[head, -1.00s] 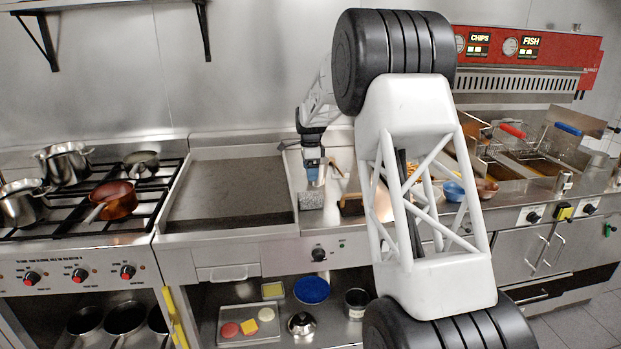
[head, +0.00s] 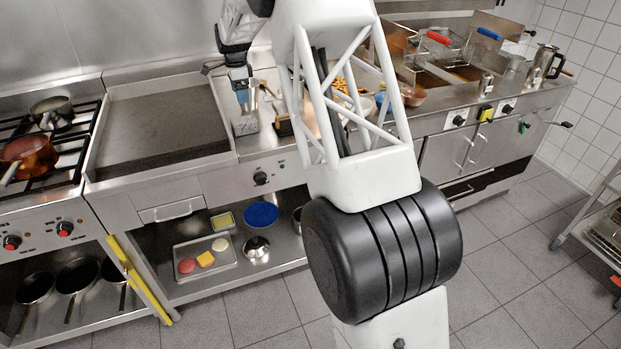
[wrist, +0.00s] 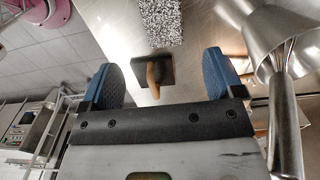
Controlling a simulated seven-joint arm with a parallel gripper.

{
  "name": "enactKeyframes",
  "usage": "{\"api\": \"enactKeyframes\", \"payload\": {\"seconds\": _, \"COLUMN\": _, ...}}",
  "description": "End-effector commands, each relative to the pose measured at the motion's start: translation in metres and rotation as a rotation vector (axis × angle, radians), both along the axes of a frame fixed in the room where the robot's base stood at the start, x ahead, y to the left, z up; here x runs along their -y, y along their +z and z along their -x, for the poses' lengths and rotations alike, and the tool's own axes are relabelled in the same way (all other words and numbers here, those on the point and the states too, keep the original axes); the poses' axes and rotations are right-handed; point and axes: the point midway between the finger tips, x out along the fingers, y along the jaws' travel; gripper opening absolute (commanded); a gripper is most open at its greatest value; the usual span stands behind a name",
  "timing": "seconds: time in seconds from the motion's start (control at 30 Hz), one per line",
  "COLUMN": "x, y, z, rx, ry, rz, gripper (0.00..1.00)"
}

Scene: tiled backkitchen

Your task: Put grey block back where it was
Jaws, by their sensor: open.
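The grey block (head: 245,124) is speckled and sits on the steel counter just right of the flat griddle. In the wrist view the grey block (wrist: 150,22) is at the top, beyond my fingertips and not between them. My gripper (head: 244,100) is above and close to the block in the head view. The wrist view shows my gripper (wrist: 163,75) with its two blue fingers wide apart and nothing held. The exact gap to the block is hard to judge.
A dark tool with a wooden handle (head: 283,124) stands right of the block; this tool (wrist: 155,72) shows between my fingers in the wrist view. The griddle (head: 160,130) is bare. Metal utensils (wrist: 280,60) are close right of my gripper in the wrist view.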

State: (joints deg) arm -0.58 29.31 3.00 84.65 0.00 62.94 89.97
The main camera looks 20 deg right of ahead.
Motion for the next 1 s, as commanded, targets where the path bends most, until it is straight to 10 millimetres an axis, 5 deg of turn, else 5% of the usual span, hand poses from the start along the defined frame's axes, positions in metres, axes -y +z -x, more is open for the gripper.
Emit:
{"api": "enactKeyframes", "payload": {"seconds": 0.37, "x": 0.002, "y": 0.044, "z": 0.056, "rx": 0.023, "ry": 0.139, "rz": 0.003, "gripper": 0.87}}
{"api": "enactKeyframes", "payload": {"seconds": 1.0, "x": 0.008, "y": 0.122, "z": 0.22, "rx": 0.077, "ry": 0.52, "rz": 0.024, "gripper": 0.87}}
